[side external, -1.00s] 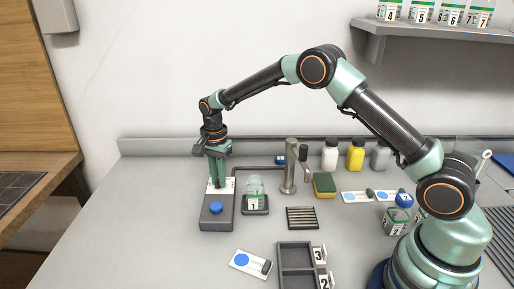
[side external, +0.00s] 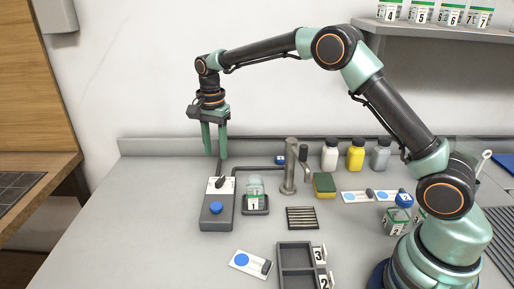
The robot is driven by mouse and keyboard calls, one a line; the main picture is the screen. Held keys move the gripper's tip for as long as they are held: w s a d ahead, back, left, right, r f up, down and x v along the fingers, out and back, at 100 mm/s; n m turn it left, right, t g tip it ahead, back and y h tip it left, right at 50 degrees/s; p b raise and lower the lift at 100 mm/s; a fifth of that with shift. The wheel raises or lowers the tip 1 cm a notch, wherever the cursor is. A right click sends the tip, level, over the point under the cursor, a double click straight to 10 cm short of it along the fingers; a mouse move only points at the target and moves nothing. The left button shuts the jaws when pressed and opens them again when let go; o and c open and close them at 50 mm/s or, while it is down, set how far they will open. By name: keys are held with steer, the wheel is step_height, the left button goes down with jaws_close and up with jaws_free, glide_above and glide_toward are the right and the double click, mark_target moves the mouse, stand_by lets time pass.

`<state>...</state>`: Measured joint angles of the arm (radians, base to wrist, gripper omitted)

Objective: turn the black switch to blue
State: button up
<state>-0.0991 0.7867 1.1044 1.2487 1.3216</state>
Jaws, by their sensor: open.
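A grey switch box (side external: 216,224) stands left of centre on the bench. A small black switch lever (side external: 220,183) sits on the white plate at its far end, tilted to one side. A round blue button (side external: 216,208) is on the near part of the box. My gripper (side external: 215,153) hangs above the far end of the box, fingers pointing down, open and empty. The fingertips are apart from the lever. The exact setting of the lever is too small to tell.
A jar labelled 1 (side external: 254,194) stands on a dark base close right of the box. A metal tap post (side external: 290,166) rises behind it. A white card with a blue dot (side external: 243,260) and a grey tray (side external: 296,247) lie in front. The bench's left front is clear.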

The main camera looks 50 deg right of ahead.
step_height(320, 180, up, 2)
steer(key=shift+r, duration=0.25)
steer(key=s+d+r+n+t, duration=0.3)
steer(key=s+r+n, duration=0.3)
steer(key=s+r, duration=0.45)
steer(key=s+d+f+n+t, duration=0.2)
steer(key=s+n, duration=0.6)
steer(key=s, duration=0.6)
steer(key=shift+d+f+t, duration=0.15)
steer(key=shift+t, duration=0.15)
